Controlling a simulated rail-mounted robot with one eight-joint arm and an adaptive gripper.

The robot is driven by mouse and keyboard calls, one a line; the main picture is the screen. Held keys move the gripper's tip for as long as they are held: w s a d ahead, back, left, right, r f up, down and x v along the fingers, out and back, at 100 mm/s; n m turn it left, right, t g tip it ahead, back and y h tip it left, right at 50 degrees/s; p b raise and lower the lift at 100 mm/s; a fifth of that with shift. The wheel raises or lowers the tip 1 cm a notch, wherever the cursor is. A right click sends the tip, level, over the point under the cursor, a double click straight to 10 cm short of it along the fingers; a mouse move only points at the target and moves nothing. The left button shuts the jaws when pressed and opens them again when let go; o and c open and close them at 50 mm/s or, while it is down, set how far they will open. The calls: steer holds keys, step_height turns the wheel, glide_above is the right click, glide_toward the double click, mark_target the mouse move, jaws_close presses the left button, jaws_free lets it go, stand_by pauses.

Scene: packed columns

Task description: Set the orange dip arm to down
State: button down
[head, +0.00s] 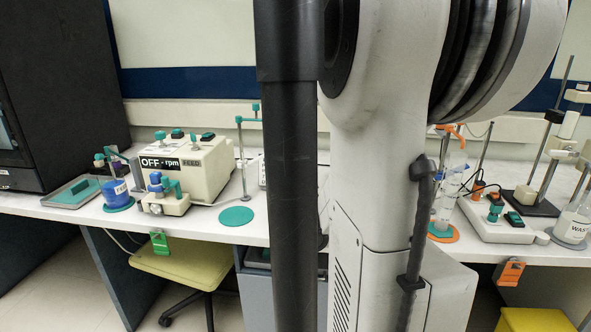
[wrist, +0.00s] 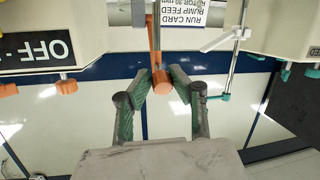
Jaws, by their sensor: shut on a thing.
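The orange dip arm (wrist: 154,42) shows in the wrist view as a thin bar ending in a thicker orange cylinder (wrist: 162,84). My gripper (wrist: 161,77) has its green-padded fingers closed in on either side of this orange end and is shut on it. The wrist picture appears upside down, so I cannot tell firmly whether the arm is up or down. In the head view, an orange piece (head: 455,131) shows just right of my arm, partly hidden by it. My gripper is hidden in that view.
The wrist view shows a run card (wrist: 184,12), a teal-tipped rod (wrist: 215,97) and an OFF display (wrist: 35,48). In the head view, a cream pump (head: 205,165), a teal-topped stand (head: 242,150), glass cylinders (head: 447,195) and a waste beaker (head: 572,225) crowd the bench.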

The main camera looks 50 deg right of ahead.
steer(key=shift+a+f, duration=0.1)
steer(key=shift+f, duration=0.2)
steer(key=c, duration=1.6)
jaws_free()
steer(key=shift+w, duration=0.15)
steer(key=shift+a+r, duration=0.1)
steer(key=shift+v, duration=3.8)
